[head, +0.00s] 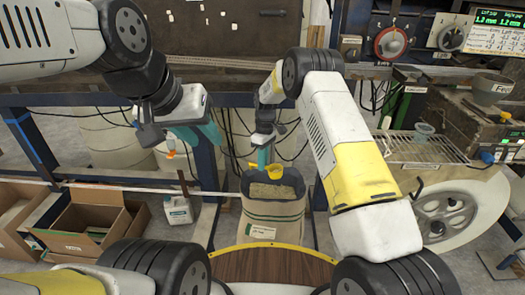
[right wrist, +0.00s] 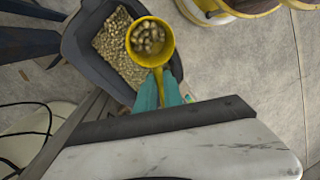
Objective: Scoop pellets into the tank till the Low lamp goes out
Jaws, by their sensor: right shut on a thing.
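My right gripper (head: 262,156) is shut on the handle of a yellow scoop (head: 275,171), above the open sack of pellets (head: 272,210). In the right wrist view the scoop (right wrist: 150,52) holds several pellets, and its handle runs between my teal fingers (right wrist: 163,95). Loose tan pellets (right wrist: 112,48) lie in the dark-rimmed opening below it. My left gripper (head: 205,136) hangs empty to the left, away from the sack; its finger gap is unclear. A grey funnel-like hopper (head: 490,86) with a partly readable label stands at the right. I cannot make out a Low lamp.
A wire rack (head: 425,148) with a small cup (head: 424,131) and a large reel (head: 445,212) stand at the right. A cardboard box (head: 90,220) and white jug (head: 178,209) are on the floor at left. Cables hang behind the sack.

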